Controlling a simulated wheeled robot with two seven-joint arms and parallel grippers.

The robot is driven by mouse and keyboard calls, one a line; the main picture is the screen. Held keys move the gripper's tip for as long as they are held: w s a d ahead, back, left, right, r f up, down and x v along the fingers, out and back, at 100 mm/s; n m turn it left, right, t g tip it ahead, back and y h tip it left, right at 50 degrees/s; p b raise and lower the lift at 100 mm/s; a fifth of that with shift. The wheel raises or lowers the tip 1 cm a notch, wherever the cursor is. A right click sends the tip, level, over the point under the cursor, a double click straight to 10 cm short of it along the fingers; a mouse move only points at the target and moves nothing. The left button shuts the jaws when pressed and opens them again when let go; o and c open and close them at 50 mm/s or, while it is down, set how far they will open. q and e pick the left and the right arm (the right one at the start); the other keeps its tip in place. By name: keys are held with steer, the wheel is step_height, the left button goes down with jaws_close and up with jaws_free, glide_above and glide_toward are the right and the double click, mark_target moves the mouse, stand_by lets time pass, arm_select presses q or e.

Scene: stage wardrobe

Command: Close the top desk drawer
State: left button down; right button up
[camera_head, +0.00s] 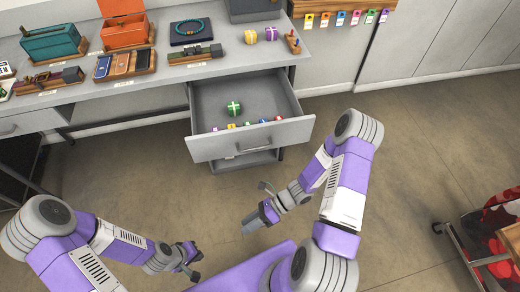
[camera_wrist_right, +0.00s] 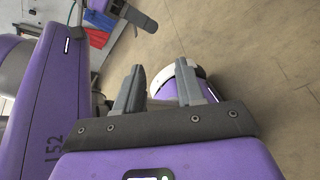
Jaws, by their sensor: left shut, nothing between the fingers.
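The top desk drawer (camera_head: 250,142) is pulled far out from under the desktop in the head view. Its grey front panel faces me, with a handle on its lower middle.
Another drawer (camera_head: 30,122) is at the left. Coloured tags (camera_head: 340,18) hang at the back right. A cart (camera_head: 470,245) stands far right. Floor before the drawer is clear.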

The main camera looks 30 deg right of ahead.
steer(key=w+d+r+m+t+h, duration=0.2)
steer(key=w+d+r+m+t, duration=0.2)
steer(key=w+d+m+t, duration=0.45)
steer(key=w+d+r+m+t+h, duration=0.1)
steer(key=w+d+r+m+t, duration=0.35)
steer(key=d+m+t, duration=0.55)
steer(key=w+a+g+b, duration=0.1)
steer(key=w+a+g, duration=0.1)
steer(key=w+a, duration=0.2)
steer(key=shift+w+a+r+m, duration=0.3)
steer(key=shift+w+r+m, duration=0.1)
steer(key=shift+w, duration=0.85)
jaws_close()
